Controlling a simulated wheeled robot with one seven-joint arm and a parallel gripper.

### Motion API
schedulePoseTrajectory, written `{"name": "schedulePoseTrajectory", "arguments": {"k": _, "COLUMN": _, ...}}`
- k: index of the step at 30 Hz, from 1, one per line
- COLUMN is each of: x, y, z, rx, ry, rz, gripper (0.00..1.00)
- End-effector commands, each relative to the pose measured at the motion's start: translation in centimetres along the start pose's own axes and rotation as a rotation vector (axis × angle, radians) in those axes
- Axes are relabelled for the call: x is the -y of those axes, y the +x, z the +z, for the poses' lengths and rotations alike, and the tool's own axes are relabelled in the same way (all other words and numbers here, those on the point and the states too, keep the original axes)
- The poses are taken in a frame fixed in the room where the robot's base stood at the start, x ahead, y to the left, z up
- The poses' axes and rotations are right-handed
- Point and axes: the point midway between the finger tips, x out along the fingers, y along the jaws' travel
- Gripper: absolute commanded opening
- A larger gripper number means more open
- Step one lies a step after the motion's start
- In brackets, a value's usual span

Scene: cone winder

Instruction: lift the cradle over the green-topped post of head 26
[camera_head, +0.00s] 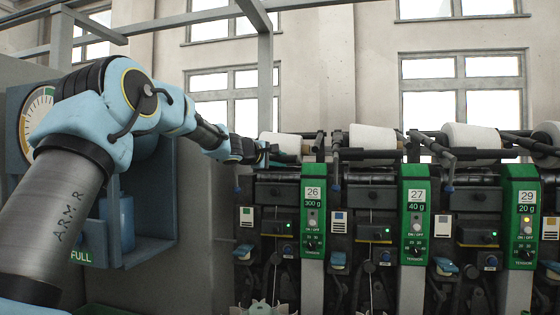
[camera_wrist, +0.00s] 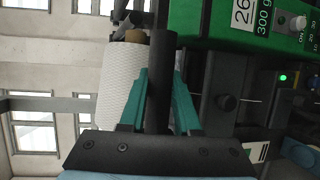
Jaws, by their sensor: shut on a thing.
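My gripper (camera_wrist: 161,78) is shut on a dark round bar, the cradle (camera_wrist: 161,50), with one teal finger on each side. In the head view my gripper (camera_head: 270,154) is at head 26, left of its green-topped post (camera_head: 313,205), which is labelled 26 and 300 g. The post's green face (camera_wrist: 235,20) also shows at the upper right of the wrist view. A white cone (camera_wrist: 108,105) lies beside the cradle; in the head view this cone (camera_head: 283,141) is partly hidden by my gripper. The cradle's far end is unclear.
Heads 27 (camera_head: 415,210) and 29 (camera_head: 523,215) stand to the right with their own cones and dark cradle arms. A dial gauge cabinet (camera_head: 40,115) stands at the left, behind my arm. The space above the heads is open up to the overhead frame (camera_head: 265,75).

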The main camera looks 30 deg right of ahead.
Motion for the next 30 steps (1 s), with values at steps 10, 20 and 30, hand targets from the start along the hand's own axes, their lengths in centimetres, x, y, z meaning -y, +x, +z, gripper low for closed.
{"name": "schedulePoseTrajectory", "arguments": {"k": 10, "x": -8.2, "y": -2.4, "z": 1.0, "rx": 0.0, "ry": 0.004, "rz": 0.006, "gripper": 0.0}}
{"name": "schedulePoseTrajectory", "arguments": {"k": 20, "x": -9.8, "y": -2.8, "z": 1.1, "rx": 0.0, "ry": 0.001, "rz": 0.002, "gripper": 0.0}}
{"name": "schedulePoseTrajectory", "arguments": {"k": 30, "x": -9.6, "y": -2.8, "z": 1.1, "rx": 0.0, "ry": 0.001, "rz": 0.001, "gripper": 0.47}}
